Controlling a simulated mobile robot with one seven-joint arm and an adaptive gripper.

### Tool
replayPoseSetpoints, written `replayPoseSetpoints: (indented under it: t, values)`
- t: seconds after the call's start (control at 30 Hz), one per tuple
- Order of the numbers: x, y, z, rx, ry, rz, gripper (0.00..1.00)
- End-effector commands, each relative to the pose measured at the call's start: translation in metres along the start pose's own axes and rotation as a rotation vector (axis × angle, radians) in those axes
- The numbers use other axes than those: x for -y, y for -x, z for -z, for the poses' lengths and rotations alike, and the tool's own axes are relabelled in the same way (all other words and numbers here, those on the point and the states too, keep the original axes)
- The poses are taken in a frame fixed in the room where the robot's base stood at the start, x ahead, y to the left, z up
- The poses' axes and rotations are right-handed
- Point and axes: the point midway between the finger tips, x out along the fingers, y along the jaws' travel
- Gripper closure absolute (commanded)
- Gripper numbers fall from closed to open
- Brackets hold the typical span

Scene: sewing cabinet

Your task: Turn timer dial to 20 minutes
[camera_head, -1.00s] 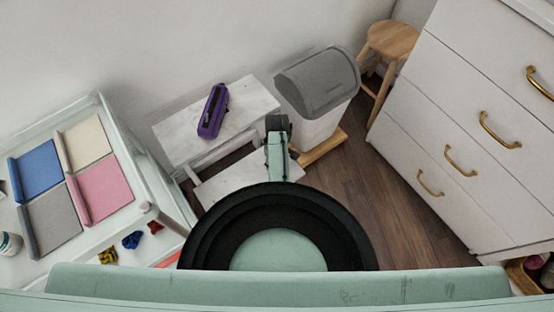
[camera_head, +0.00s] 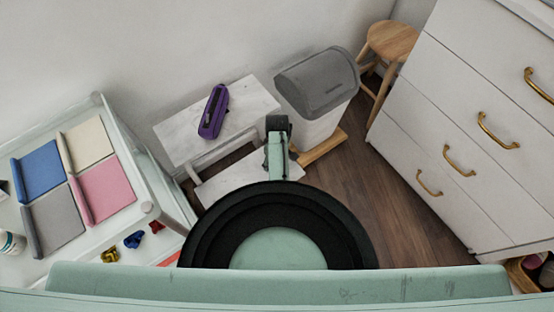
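No timer or dial can be made out in this view. A mint-green link of my arm, in the middle of the picture, ends in a dark part that looks like my gripper (camera_head: 279,125). It shows in front of the low white table, and its fingers cannot be made out, so whether it is open or shut is unclear. I see nothing held at its end.
A purple case-like object (camera_head: 213,111) lies on the low white table (camera_head: 250,97). A grey-lidded bin (camera_head: 318,82) and wooden stool (camera_head: 394,41) stand behind. White drawers (camera_head: 440,130) stand right. A white cart (camera_head: 150,207) holding coloured folders (camera_head: 105,188) stands left. Wooden floor between is clear.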

Motion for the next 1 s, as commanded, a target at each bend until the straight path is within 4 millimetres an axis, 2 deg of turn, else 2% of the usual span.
replayPoseSetpoints:
  t: [0.17, 0.6, 0.8, 1.0]
  values:
    - [-0.001, 0.015, 0.001, -0.002, 0.0, -0.002, 0.29]
    - [-0.001, 0.101, 0.0, -0.002, 0.0, -0.003, 0.29]
    - [0.0, 0.118, 0.0, -0.001, 0.0, -0.001, 0.29]
    - [0.0, 0.12, 0.0, 0.0, 0.0, 0.0, 0.29]
